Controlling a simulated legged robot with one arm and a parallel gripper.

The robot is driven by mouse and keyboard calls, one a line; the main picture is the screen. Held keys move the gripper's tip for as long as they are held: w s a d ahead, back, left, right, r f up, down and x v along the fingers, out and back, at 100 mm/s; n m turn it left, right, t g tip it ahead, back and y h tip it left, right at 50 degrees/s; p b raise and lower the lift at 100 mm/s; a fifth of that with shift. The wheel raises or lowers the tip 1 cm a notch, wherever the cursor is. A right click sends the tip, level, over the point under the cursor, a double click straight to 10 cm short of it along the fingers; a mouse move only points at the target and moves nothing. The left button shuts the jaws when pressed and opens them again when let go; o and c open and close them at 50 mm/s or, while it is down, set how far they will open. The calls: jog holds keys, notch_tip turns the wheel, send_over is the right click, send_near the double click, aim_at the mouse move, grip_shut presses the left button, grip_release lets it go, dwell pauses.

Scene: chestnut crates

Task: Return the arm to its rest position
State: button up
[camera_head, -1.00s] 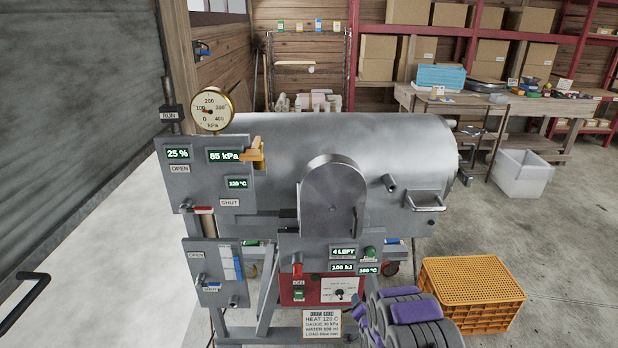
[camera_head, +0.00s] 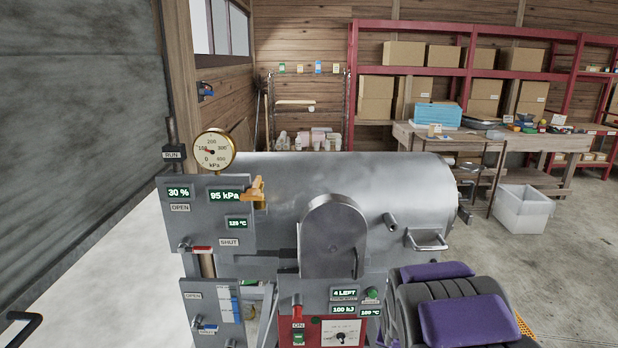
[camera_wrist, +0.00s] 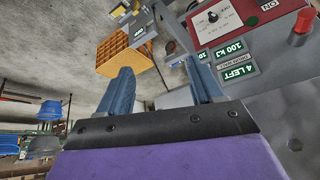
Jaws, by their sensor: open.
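My arm with its purple pads (camera_head: 470,318) is folded up at the lower right of the head view, close to my body. It covers most of the orange crate there. My gripper (camera_wrist: 163,85) shows in the wrist view with two blue fingers spread apart and nothing between them. The wrist view is tilted and shows the orange crate (camera_wrist: 122,48) beyond the fingers. The red control panel (camera_wrist: 232,12) is at its upper right. The fingers are not clearly seen in the head view.
A large grey steel drum (camera_head: 310,180) stands right in front of me. Its gauge (camera_head: 214,152) and lever panel (camera_head: 205,215) are at its left. A white bin (camera_head: 523,215) stands on the floor by a workbench (camera_head: 480,145). Open floor lies at the right.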

jog(key=s+a+r+n+g, duration=0.1)
jog(key=s+r, duration=0.3)
jog(key=s, duration=0.9)
jog(key=s+a+r+n+g+y, duration=0.1)
jog(key=s+a+r+n+g, duration=0.1)
jog(key=s, duration=1.1)
jog(key=s+a+r+n+g, duration=0.1)
jog(key=s+a+r+g, duration=0.3)
jog(key=s+r, duration=0.3)
jog(key=s, duration=0.5)
jog(key=shift+s+a+n+y, duration=0.35)
jog(key=shift+s+n+y, duration=0.05)
jog(key=shift+r, duration=0.1)
